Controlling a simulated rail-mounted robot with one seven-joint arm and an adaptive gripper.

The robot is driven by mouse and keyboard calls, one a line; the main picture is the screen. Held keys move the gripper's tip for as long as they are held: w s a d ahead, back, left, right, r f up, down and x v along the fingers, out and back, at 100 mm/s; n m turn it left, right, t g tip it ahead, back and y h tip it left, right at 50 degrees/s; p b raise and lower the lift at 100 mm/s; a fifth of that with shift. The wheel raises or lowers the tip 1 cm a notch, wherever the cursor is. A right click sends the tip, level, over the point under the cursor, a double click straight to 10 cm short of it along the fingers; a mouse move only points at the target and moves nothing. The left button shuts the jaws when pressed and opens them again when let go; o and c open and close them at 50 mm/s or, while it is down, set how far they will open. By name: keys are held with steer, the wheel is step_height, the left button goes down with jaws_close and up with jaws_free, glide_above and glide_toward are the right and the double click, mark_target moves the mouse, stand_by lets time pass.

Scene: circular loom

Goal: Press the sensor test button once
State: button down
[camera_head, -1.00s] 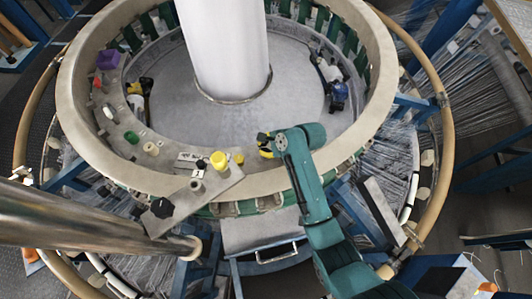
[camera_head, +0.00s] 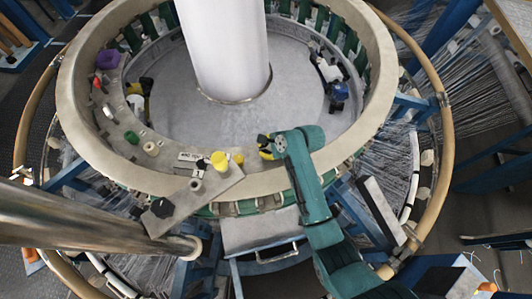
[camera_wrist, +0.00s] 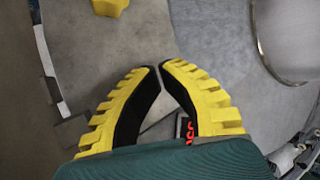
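My gripper (camera_head: 265,146) is over the inner edge of the loom's ring (camera_head: 120,165), right of the yellow knobs. In the wrist view my gripper (camera_wrist: 161,64) has its two black-and-yellow fingers together at the tips, with nothing seen between them. A tall yellow knob (camera_head: 219,161) and a small yellow piece (camera_head: 238,159) are on the ring's near side. A yellow piece (camera_wrist: 110,4) shows at the top of the wrist view, apart from the fingertips. I cannot tell which control is the sensor test button; no readable label marks it.
A small display with red digits (camera_wrist: 188,132) is partly hidden behind the fingers. A metal plate with a black knob (camera_head: 162,207) juts from the ring. A white column (camera_head: 225,50) rises in the middle. Purple (camera_head: 107,59) and green (camera_head: 131,137) parts sit on the ring's left.

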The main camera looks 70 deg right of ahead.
steer(key=shift+f, duration=0.4)
steer(key=shift+r, duration=0.1)
stand_by(0.4)
steer(key=shift+r+p, duration=0.8)
steer(key=shift+p, duration=0.25)
step_height(320, 180, up, 5)
steer(key=p, duration=0.5)
steer(key=shift+r+p, duration=0.1)
steer(key=shift+p, duration=0.25)
